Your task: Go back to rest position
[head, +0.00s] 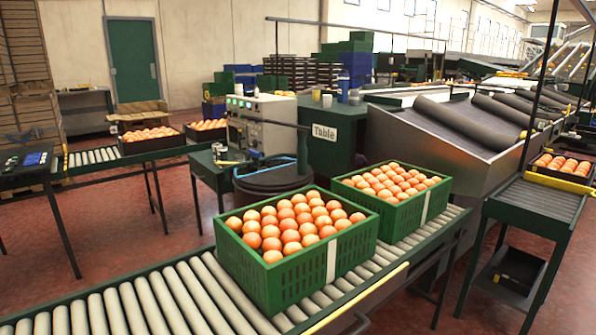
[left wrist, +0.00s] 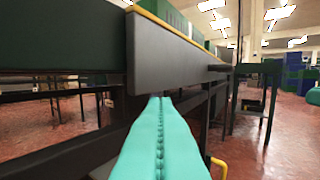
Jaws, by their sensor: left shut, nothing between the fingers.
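My left gripper (left wrist: 160,108) shows in the left wrist view as two teal fingers pressed together, with nothing between them. It points toward the dark side of the roller conveyor (left wrist: 190,65), below the conveyor's top edge. Whether the fingertips touch the frame, I cannot tell. Neither gripper shows in the head view. My right gripper is in no view. In the head view, two green crates full of oranges, a nearer one (head: 290,285) and a farther one (head: 395,217), stand on the roller conveyor (head: 150,305).
A yellow rail (head: 360,297) runs along the conveyor's near edge. A yellow handle (left wrist: 218,165) stands right of the gripper in the left wrist view. A side table (head: 520,205) is at the right. Red floor (head: 120,225) lies open behind the conveyor at left.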

